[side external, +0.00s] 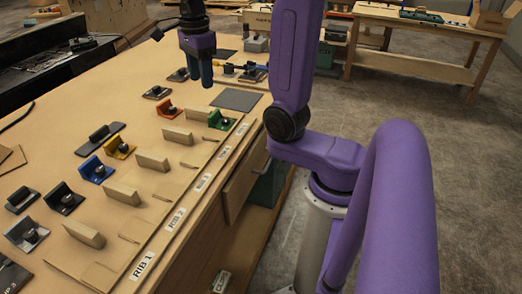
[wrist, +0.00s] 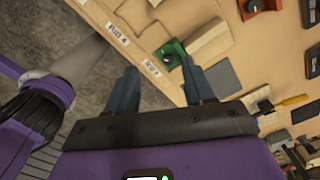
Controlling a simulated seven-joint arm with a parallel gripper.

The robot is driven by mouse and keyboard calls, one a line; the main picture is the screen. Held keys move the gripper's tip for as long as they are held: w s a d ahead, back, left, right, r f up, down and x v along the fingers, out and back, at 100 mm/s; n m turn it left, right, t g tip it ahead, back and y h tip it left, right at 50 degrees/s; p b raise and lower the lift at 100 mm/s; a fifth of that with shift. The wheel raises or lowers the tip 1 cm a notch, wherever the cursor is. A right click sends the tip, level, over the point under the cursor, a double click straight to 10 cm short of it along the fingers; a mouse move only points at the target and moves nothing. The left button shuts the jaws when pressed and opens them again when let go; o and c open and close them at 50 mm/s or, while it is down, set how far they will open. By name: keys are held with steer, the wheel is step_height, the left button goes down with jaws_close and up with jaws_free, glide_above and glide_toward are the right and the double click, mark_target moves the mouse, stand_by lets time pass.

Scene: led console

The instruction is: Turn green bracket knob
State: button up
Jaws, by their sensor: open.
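The green bracket (side external: 216,119) stands on the wooden bench near its front edge, with a dark round knob (side external: 225,123) against it. In the wrist view the green bracket (wrist: 176,46) and its knob (wrist: 171,62) show just beyond the fingertips, closer to the right finger. My gripper (side external: 201,82) is open and empty, pointing down above the bench, behind the green bracket in the side view. In the wrist view my gripper (wrist: 160,68) has its two blue fingers spread apart, neither visibly touching the knob.
Similar orange (side external: 169,112), yellow (side external: 117,148), blue (side external: 94,169) and black brackets with knobs stand along the bench. Wooden blocks (side external: 177,135) stand between them and the labelled front strip (side external: 203,183). A flat dark plate (side external: 237,99) lies beyond the green bracket.

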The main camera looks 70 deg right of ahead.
steer(key=s+a+f+n, duration=0.25)
steer(key=a+n, duration=0.25)
steer(key=n, duration=0.4)
steer(key=s+a+f+n, duration=0.2)
steer(key=s+a+n, duration=0.3)
steer(key=n, duration=0.4)
steer(key=s+a+f+n, duration=0.1)
steer(key=s+a+n, duration=0.1)
steer(key=s+n, duration=0.5)
steer(key=s+a+f+n, duration=0.1)
steer(key=s+f+n, duration=0.1)
steer(key=s+n, duration=0.4)
steer(key=shift+s+a+f+n, duration=0.3)
steer(key=shift+s+a+n, duration=0.1)
steer(key=shift+n, duration=2.3)
